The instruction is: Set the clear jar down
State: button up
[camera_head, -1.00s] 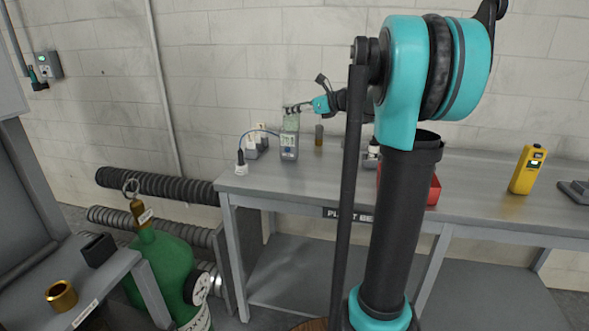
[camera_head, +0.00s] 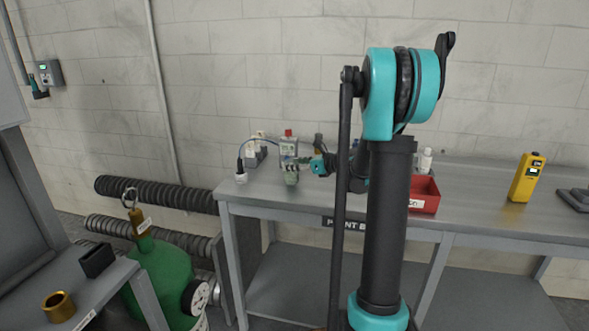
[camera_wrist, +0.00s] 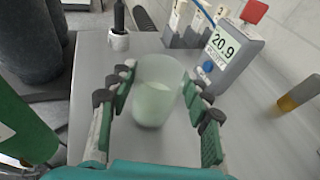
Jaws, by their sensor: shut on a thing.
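The clear jar (camera_wrist: 158,95) is a pale green, see-through cup, upright between my fingers in the wrist view. My gripper (camera_wrist: 160,82) is shut around it, with fingers on its left and right sides. In the head view the jar (camera_head: 291,176) shows small at the bench's left part, in front of the grey meter. My gripper (camera_head: 297,163) reaches it from the right. The jar is low over or on the grey bench top (camera_head: 265,197); I cannot tell whether its base touches.
A meter (camera_wrist: 228,50) reading 20.9 stands close behind the jar, to the right. A white-based probe (camera_wrist: 119,40) and several small labelled blocks (camera_wrist: 185,25) are behind. A brass cylinder (camera_wrist: 299,93) stands at right. A red bin (camera_head: 425,196) is farther right. Bench left of the jar is clear.

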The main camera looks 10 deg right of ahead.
jog(key=shift+f, duration=0.65)
jog(key=shift+f, duration=0.15)
jog(key=o, duration=1.4)
jog(key=shift+c, duration=0.2)
